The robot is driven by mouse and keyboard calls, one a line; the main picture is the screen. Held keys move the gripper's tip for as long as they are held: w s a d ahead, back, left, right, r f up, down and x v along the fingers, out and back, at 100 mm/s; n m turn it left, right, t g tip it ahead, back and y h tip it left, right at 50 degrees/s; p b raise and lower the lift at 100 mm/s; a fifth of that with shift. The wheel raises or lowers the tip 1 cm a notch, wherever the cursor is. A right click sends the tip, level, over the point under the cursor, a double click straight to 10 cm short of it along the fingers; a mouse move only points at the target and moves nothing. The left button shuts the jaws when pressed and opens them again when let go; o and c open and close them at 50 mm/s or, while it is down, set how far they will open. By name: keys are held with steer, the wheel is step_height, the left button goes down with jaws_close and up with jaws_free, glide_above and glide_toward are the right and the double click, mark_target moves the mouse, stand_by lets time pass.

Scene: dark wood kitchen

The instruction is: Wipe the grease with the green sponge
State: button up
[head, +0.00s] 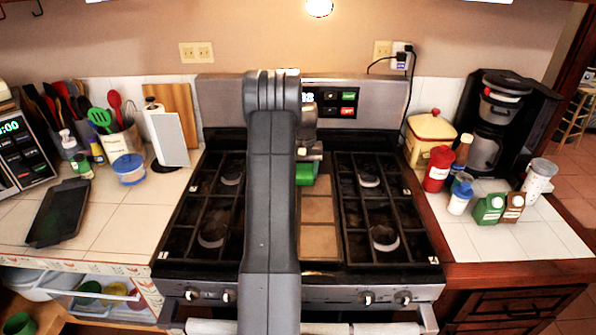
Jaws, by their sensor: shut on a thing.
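The green sponge (305,174) is over the rear part of the stove's middle panel, partly hidden behind my arm. My gripper (308,161) is shut on it from above, and its fingers are mostly hidden. I cannot tell whether the sponge touches the panel. The brown middle panel (320,210) runs between the burner grates, with its left side covered by my arm. No separate grease patch can be made out on it.
Black burner grates (376,215) flank the panel. The stove's back panel (350,93) rises just behind the sponge. A red canister (438,168) and several bottles stand on the right counter. A black tray (58,212) and a white board (170,139) are on the left counter.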

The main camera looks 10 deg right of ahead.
steer(key=shift+s+d+f, duration=0.1)
steer(key=shift+s+d, duration=0.1)
steer(key=shift+d, duration=0.75)
steer(key=shift+s+d, duration=0.2)
steer(key=shift+d, duration=0.85)
steer(key=shift+w+a+f, duration=0.1)
steer(key=shift+w+a, duration=0.05)
steer(key=shift+a, duration=0.9)
steer(key=shift+w+a+f, duration=0.1)
steer(key=shift+w+a, duration=0.05)
steer(key=shift+a, duration=0.85)
steer(key=shift+w+a+r, duration=0.1)
steer(key=shift+w+a, duration=0.1)
steer(key=shift+a, duration=0.7)
steer(key=shift+w+a+r, duration=0.1)
steer(key=shift+w+a, duration=0.1)
steer(key=shift+a, duration=0.7)
steer(key=shift+w+d+r+p, duration=0.1)
steer(key=shift+w+p, duration=0.25)
steer(key=shift+w, duration=0.15)
steer(key=shift+w+d+p, duration=0.25)
steer(key=shift+w+p, duration=0.15)
steer(key=shift+w, duration=0.6)
steer(key=shift+s+d, duration=0.3)
steer(key=shift+d, duration=1)
steer(key=shift+s+d, duration=0.25)
steer(key=shift+d, duration=1)
steer(key=shift+s+d, duration=0.3)
steer(key=shift+d, duration=1)
steer(key=shift+a, duration=0.15)
